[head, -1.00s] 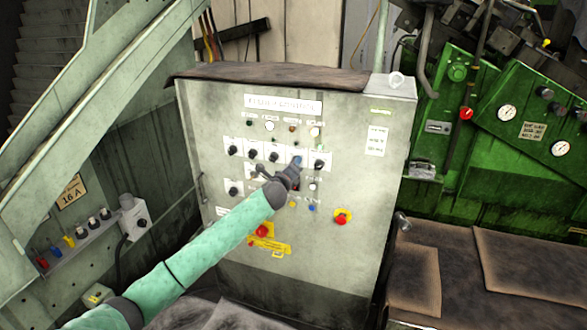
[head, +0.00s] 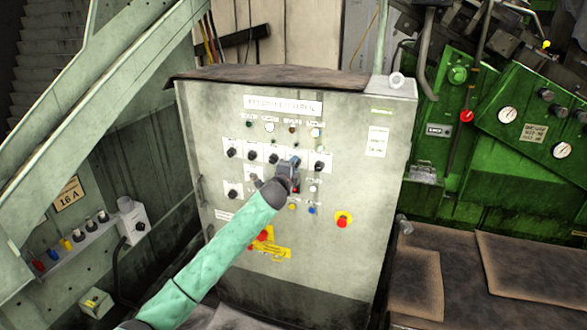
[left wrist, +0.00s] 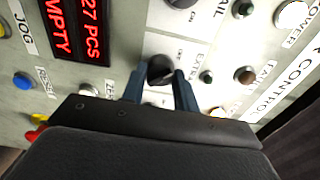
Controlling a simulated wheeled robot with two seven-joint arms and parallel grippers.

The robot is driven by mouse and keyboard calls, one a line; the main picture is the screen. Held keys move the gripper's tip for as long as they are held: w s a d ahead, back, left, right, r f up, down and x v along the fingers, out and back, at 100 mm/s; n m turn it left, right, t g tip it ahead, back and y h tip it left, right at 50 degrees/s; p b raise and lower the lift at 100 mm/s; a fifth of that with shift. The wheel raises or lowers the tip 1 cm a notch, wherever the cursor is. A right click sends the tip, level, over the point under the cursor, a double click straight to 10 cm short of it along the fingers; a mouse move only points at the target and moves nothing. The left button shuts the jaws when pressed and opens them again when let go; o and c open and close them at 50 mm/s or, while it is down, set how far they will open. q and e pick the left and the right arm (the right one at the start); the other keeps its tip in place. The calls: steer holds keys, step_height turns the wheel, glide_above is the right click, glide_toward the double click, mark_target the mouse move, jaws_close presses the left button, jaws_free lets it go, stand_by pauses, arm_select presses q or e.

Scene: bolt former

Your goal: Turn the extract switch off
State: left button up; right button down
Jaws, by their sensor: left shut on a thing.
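The extract switch (left wrist: 160,69) is a black rotary knob on a white plate, with a partly cut-off label beginning "EXTRA" beside it in the left wrist view. My left gripper (left wrist: 159,78) has its two blue-grey fingers on either side of this knob, shut on it. In the head view my left gripper (head: 294,165) is at the right part of the switch row and hides the knob. The exact angle of the knob is hard to read. My right gripper is in neither view.
The grey control cabinet (head: 370,215) carries more black knobs (head: 320,165) close by. An emergency stop (head: 343,222) and a blue button (head: 311,211) sit lower. A red-lit display (left wrist: 88,25) is beside the switch. Green machinery (head: 480,130) stands at right.

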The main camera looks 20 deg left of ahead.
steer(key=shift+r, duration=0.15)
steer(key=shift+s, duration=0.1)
arm_select(q)
steer(key=o, duration=1)
steer(key=shift+s+a+b, duration=0.2)
steer(key=shift+s+b, duration=1.2)
steer(key=shift+s, duration=2.5)
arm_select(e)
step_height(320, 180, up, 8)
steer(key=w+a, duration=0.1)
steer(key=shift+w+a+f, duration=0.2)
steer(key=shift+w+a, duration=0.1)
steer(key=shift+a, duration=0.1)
arm_select(q)
steer(key=shift+f, duration=0.1)
